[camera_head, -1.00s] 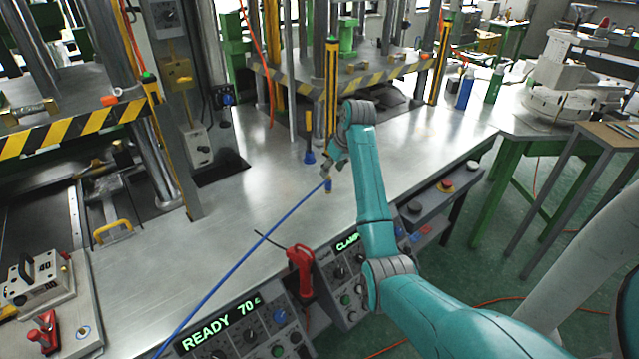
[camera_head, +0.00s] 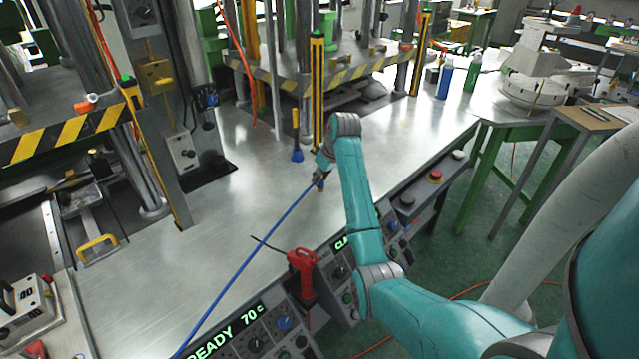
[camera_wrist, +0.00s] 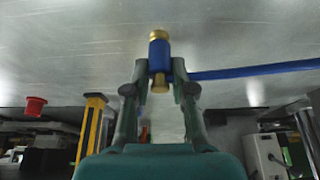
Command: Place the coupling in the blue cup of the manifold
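The coupling (camera_wrist: 159,55) is a short blue cylinder with brass ends, and a blue hose (camera_wrist: 240,72) runs from its side. In the wrist view it sits between the two fingertips of my gripper (camera_wrist: 160,76), which look closed against its sides. In the head view my gripper (camera_head: 320,176) is low over the metal bench top, and the hose (camera_head: 250,255) runs from it to the lower left. The coupling is mostly hidden there by the fingers. I cannot make out the manifold or its blue cup with certainty.
The metal bench top (camera_head: 190,235) is largely clear. A blue-headed tool (camera_head: 297,155) stands behind my gripper, near a yellow post (camera_head: 317,95). A red-handled device (camera_head: 301,275) and control panels line the front edge. Presses stand behind.

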